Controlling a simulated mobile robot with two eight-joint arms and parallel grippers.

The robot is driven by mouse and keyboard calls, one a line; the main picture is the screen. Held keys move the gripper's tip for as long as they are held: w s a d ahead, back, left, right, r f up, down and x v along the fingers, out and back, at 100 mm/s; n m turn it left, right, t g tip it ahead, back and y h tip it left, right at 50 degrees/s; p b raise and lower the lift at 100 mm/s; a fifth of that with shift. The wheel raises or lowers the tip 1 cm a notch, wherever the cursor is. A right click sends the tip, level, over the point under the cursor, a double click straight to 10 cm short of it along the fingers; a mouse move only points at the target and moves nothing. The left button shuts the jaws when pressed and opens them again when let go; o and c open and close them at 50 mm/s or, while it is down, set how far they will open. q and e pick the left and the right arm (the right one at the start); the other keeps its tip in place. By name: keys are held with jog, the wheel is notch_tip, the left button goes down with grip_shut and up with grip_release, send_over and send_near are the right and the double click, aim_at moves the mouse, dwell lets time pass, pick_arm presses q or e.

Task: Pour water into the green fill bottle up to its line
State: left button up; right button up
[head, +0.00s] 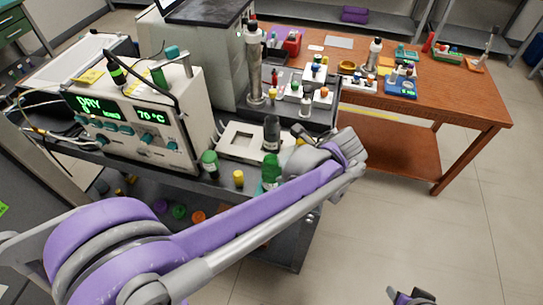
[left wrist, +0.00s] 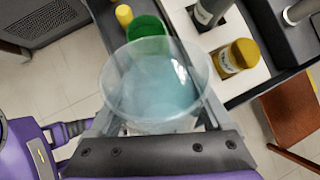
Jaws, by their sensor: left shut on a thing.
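In the left wrist view my left gripper (left wrist: 157,112) is shut on a clear round beaker (left wrist: 150,80) that holds pale blue water. A green round thing (left wrist: 148,27) shows just beyond the beaker's rim, partly hidden by it. In the head view a green bottle (head: 270,172) stands on the bench beside my left forearm, and another green-topped bottle (head: 210,162) stands to its left. I cannot tell which is the fill bottle, and no fill line shows. Part of my right gripper (head: 411,297) shows at the bottom edge.
A yellow-capped bottle (left wrist: 235,57) and a dark bottle (left wrist: 208,12) stand in a white holder (head: 242,139) close to the beaker. A control box (head: 150,120) reading DRY and 70 °C stands at left. A wooden table (head: 450,100) with lab items is behind. Floor is clear at right.

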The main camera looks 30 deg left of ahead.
pick_arm(q)
jog(key=shift+s+a+r, duration=0.1)
jog(key=shift+s+r, duration=0.05)
jog(key=shift+r, duration=0.25)
jog(key=shift+w+a+r+p, duration=0.1)
jog(key=shift+w+r+p, duration=0.15)
jog(key=shift+p, duration=0.2)
jog(key=shift+h, duration=0.3)
jog(key=shift+s+r, duration=0.1)
jog(key=shift+s, duration=0.15)
jog(key=shift+w+f+h, duration=0.2)
jog(key=shift+h, duration=0.1)
jog(key=shift+s, duration=0.15)
jog(key=shift+f+h+p, duration=0.15)
jog(key=shift+h+p, duration=0.15)
